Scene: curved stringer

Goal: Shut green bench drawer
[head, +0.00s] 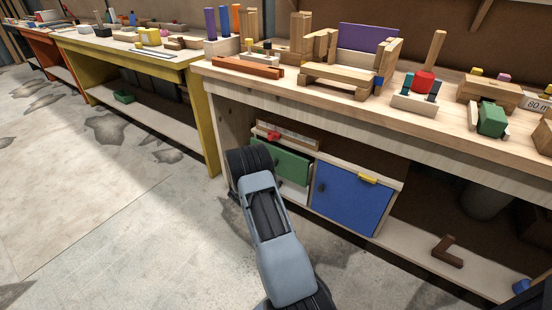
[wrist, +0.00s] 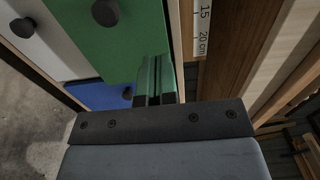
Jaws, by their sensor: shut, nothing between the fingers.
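The green drawer front (head: 282,163) is in the low cabinet under the bench, left of a blue front. My dark wrist covers its left part, and I cannot tell how far it stands out. In the wrist view the green front (wrist: 105,45) fills the upper middle, with a dark round knob near the top. My gripper (wrist: 154,62) is shut and empty, its fingers close to the green front's right edge. I cannot tell whether they touch it. In the head view my wrist hides the fingers.
The blue front (head: 350,195) has a dark knob, with a yellow piece (head: 368,179) at its top edge. A red piece (head: 273,135) lies above the green front. The wooden bench top (head: 420,125) overhangs the cabinet. The concrete floor (head: 120,210) at left is clear.

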